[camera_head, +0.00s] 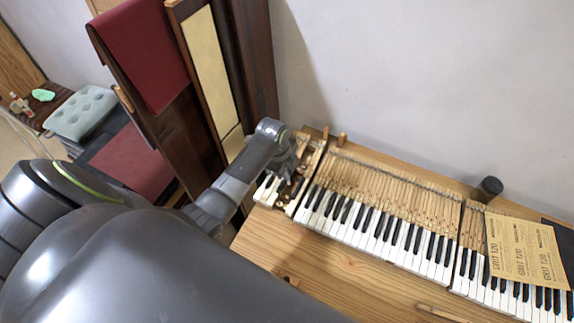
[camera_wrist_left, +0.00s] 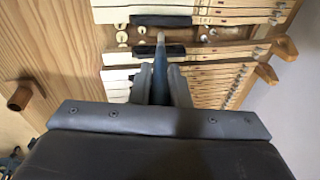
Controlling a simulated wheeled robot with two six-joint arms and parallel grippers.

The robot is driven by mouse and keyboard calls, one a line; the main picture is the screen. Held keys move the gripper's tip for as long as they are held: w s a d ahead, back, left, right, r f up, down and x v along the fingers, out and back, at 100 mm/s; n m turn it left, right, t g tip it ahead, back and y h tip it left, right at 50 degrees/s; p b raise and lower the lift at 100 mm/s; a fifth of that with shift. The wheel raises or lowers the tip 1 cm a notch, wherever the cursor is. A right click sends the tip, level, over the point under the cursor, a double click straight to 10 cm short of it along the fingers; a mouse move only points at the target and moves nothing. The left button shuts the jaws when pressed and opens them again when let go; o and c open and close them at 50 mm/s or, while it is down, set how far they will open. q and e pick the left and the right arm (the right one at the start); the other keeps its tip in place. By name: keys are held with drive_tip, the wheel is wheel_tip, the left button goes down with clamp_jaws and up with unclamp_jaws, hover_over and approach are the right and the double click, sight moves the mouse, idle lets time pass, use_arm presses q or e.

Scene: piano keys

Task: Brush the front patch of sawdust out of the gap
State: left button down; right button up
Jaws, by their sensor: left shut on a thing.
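My left gripper (camera_head: 292,158) is over the left end of the piano keyboard (camera_head: 385,232). In the left wrist view the left gripper (camera_wrist_left: 160,88) is shut on a slim dark-blue tool (camera_wrist_left: 160,72) with a pale tip, which looks like the brush. The tip points into the gap (camera_wrist_left: 205,34) between the keys, where round pale pegs and bare wood show. The gap also shows in the head view (camera_head: 290,186), partly behind my gripper. I cannot make out a separate sawdust patch in either view. My right gripper is not in view.
Printed sandpaper sheets (camera_head: 525,250) lie over the right keys. A dark cylinder (camera_head: 490,187) stands behind the keyboard. The wooden bench (camera_head: 345,272) is mostly clear in front. Tall wooden panels (camera_head: 255,60) stand behind my left arm. A brown peg (camera_wrist_left: 20,98) shows in the wrist view.

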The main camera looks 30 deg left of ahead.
use_arm(q)
drive_tip(key=shift+s+b+x, duration=0.15)
drive_tip(key=shift+b+x, duration=0.35)
drive_tip(key=shift+x, duration=0.45)
drive_tip(key=shift+s+b+x, duration=0.2)
drive_tip(key=shift+b+x, duration=0.3)
drive_tip(key=shift+x, duration=0.45)
drive_tip(key=shift+a+f, duration=0.1)
drive_tip(key=shift+a, duration=0.05)
drive_tip(key=shift+p, duration=0.3)
drive_tip(key=shift+f+b, duration=0.35)
drive_tip(key=shift+f, duration=0.15)
drive_tip(key=shift+w, duration=0.15)
drive_tip(key=shift+w+a+r+b, duration=0.1)
drive_tip(key=shift+w+b, duration=0.3)
drive_tip(key=shift+w, duration=0.5)
drive_tip(key=shift+w, duration=0.15)
drive_tip(key=shift+w+b, duration=0.65)
drive_tip(key=shift+w, duration=0.25)
